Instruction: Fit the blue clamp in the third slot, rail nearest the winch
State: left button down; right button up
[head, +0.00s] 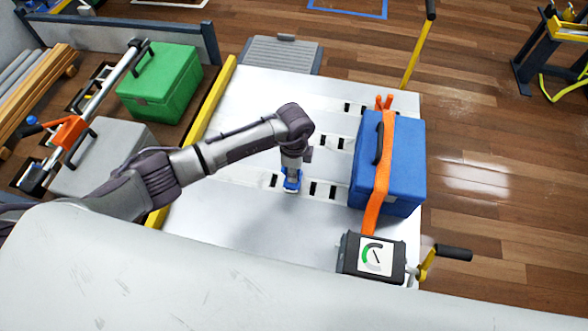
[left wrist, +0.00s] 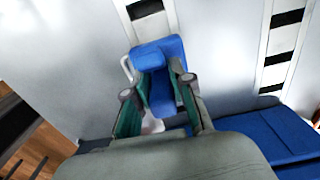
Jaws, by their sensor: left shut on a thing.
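My left gripper (head: 292,168) points down over the white deck (head: 250,110) and is shut on the blue clamp (head: 291,183). In the left wrist view the clamp (left wrist: 160,62) sits between the two fingers (left wrist: 158,90), its far end over a slotted rail (left wrist: 150,22). In the head view it is at the rail nearest the winch (head: 372,255), between a dark slot (head: 273,181) on its left and more slots (head: 313,188) on its right. The clamp and fingers hide the rail beneath. Whether it is seated or just above I cannot tell. My right gripper is not in view.
A blue case (head: 410,165) under an orange strap (head: 381,170) stands right of the gripper, covering the rails' right ends. Two more slotted rails lie farther back. A yellow edge bar (head: 215,100) and a green box (head: 165,82) are left. The deck's front left is clear.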

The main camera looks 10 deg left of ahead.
pick_arm(q)
jog(key=shift+f+b, duration=0.45)
jog(key=shift+f, duration=0.3)
jog(key=c, duration=0.9)
grip_release()
notch_tip(320, 180, up, 12)
jog(key=shift+r, duration=0.1)
